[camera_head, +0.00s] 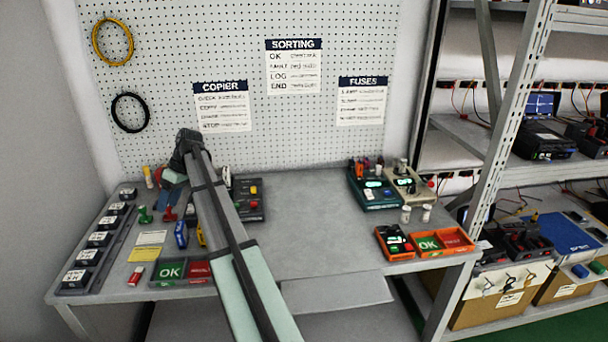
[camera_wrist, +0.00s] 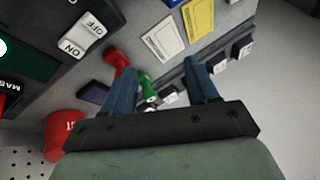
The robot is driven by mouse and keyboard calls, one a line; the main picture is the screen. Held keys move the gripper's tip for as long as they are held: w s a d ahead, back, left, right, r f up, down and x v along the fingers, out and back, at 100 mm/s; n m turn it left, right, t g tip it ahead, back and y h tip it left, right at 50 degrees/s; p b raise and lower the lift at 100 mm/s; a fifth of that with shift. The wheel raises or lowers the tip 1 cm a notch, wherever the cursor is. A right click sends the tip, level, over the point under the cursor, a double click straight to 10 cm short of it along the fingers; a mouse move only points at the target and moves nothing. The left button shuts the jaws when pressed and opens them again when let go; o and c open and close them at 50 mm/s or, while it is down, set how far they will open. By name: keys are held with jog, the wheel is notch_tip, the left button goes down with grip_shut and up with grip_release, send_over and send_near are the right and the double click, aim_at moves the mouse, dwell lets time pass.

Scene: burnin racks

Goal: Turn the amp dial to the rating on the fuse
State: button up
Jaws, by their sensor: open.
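My gripper shows in the wrist view (camera_wrist: 163,78) with its two blue fingers apart and nothing held between them. It hangs over the left part of the bench, near a red-handled item (camera_wrist: 118,62) and a green-handled item (camera_wrist: 147,88). In the head view my arm hides part of this area. A beige device (camera_head: 408,186) and a dark green device with a lit display (camera_head: 376,190) stand at the back right, far from my gripper. I cannot make out the amp dial or the fuse rating. Two small white cylinders (camera_head: 405,214) (camera_head: 426,213) stand before the devices.
A FUSES sheet (camera_head: 362,102) hangs on the pegboard. An orange tray with a green OK area (camera_head: 457,239) lies at the bench's front right. A row of labelled black blocks (camera_head: 93,257) lines the left edge. The middle of the bench is clear.

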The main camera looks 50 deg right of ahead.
jog(key=s+d+m, duration=0.2)
jog(key=d, duration=0.5)
jog(key=s+d+r+m+h, duration=0.1)
jog(key=s+d+m, duration=0.2)
jog(key=d, duration=0.4)
jog(key=s+d+r+m+h, duration=0.1)
jog(key=s+d+m, duration=0.1)
jog(key=d, duration=0.6)
jog(key=shift+s+m, duration=0.3)
jog(key=s+d+r+m+h, duration=0.1)
jog(key=s+d+m, duration=0.2)
jog(key=s+d, duration=0.4)
jog(key=s+d+r+m+h, duration=0.1)
jog(key=s+d+m, duration=0.25)
jog(key=d, duration=0.55)
notch_tip(320, 180, up, 6)
jog(key=f+m+g+h, duration=0.1)
jog(key=m+g+h, duration=0.1)
jog(key=m, duration=1.2)
send_over(412, 187)
notch_tip(412, 187, down, 13)
jog(key=shift+d+f, duration=0.1)
jog(key=shift+d, duration=0.05)
jog(key=c, duration=1)
jog(key=shift+c, duration=0.2)
